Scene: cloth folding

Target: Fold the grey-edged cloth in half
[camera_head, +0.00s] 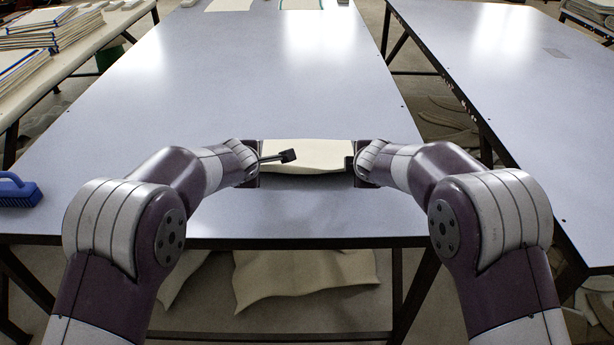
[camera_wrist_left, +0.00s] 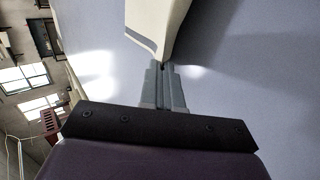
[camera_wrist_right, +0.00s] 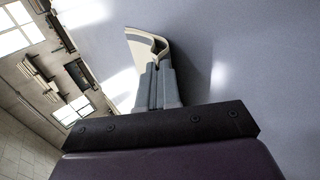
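The cream cloth (camera_head: 312,152) hangs between my two grippers above the near part of the table (camera_head: 270,75), with a shadow below it. In the left wrist view, the fingers of my left gripper (camera_wrist_left: 162,68) are shut on an edge of the cloth (camera_wrist_left: 160,25). In the right wrist view, the fingers of my right gripper (camera_wrist_right: 158,66) are shut on another part of the cloth (camera_wrist_right: 139,45), which curls and shows a darker edge. How the cloth is layered cannot be told.
A blue brush (camera_head: 18,190) lies at the table's left edge. Stacked cloths (camera_head: 30,38) lie on a side table at the left. Pale cloths (camera_head: 228,5) lie at the far end. Another table (camera_head: 500,60) stands right across a gap. The table's middle is clear.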

